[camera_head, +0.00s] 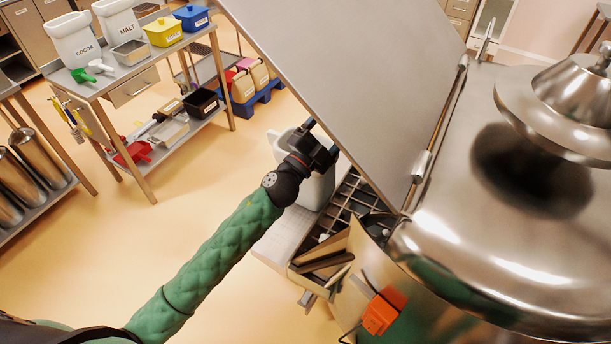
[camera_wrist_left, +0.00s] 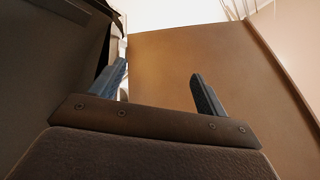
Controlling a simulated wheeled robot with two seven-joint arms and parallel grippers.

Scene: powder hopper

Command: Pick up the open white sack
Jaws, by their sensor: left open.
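A white sack (camera_head: 317,190) stands on a grey platform beside the hopper, below the raised metal lid. My left gripper (camera_head: 321,140) is in front of its upper part and hides its mouth, so I cannot tell whether it is open. In the left wrist view the gripper's two fingers (camera_wrist_left: 158,72) are spread, with no object clearly between them. A narrow pale strip, perhaps the sack, shows beside the left finger. I cannot tell whether the gripper touches the sack. My right gripper is in neither view.
The large tilted metal lid (camera_head: 350,70) is close to the gripper. The hopper opening has a grid (camera_head: 350,198). An orange box (camera_head: 383,312) is on its side. White COCOA (camera_head: 75,42) and MALT (camera_head: 118,22) sacks stand on a bench at upper left. Floor between is clear.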

